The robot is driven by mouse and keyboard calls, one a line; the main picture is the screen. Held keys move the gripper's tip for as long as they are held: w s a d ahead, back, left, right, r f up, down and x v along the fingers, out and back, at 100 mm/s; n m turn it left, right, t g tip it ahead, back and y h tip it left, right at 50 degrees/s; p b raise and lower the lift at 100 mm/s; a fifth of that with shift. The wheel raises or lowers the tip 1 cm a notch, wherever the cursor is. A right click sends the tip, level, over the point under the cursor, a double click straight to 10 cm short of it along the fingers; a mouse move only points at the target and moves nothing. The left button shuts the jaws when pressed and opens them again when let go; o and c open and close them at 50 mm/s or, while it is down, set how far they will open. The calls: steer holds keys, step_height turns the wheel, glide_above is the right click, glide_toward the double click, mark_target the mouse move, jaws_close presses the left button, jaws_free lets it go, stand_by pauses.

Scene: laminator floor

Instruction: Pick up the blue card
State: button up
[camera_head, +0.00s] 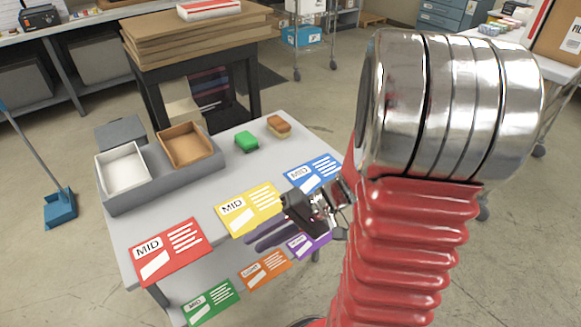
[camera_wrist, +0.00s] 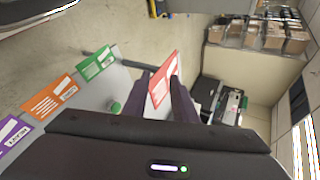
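The blue card (camera_head: 316,172) is at the right end of the upper row of cards on the grey table, just left of my red arm. Its right part lies close to my wrist in the head view, and it does not show in the wrist view. My gripper (camera_head: 253,240) is below and left of it, with its dark fingers pointing left, away from the card. In the wrist view the fingers are apart. The red card (camera_wrist: 162,82) shows between them but looks farther off, so the gripper seems empty.
The yellow card (camera_head: 248,209) is just above my fingers. Orange (camera_head: 265,269), green (camera_head: 210,302) and purple (camera_head: 308,245) cards form a lower row.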

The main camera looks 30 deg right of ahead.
steer(key=d+f+m+t+h, duration=0.3)
steer(key=d+f+m+t, duration=0.1)
steer(key=d, duration=0.5)
steer(key=s+d+f+m+t+h, duration=0.1)
steer(key=d+f+m+t+h, duration=0.3)
steer(key=d, duration=0.5)
steer(key=s+d+f+m+t+h, duration=0.1)
steer(key=d+f+m+t+h, duration=0.2)
steer(key=d, duration=0.6)
steer(key=f+m+t, duration=0.1)
steer(key=t, duration=0.1)
steer(key=shift+f+m+t+h, duration=0.3)
steer(key=shift+t+h, duration=0.1)
glide_toward(306, 180)
steer(key=shift+s+a+f, duration=0.1)
steer(key=shift+s+a, duration=0.05)
steer(key=shift+s, duration=1.1)
steer(key=w, duration=0.5)
steer(key=shift+w, duration=0.1)
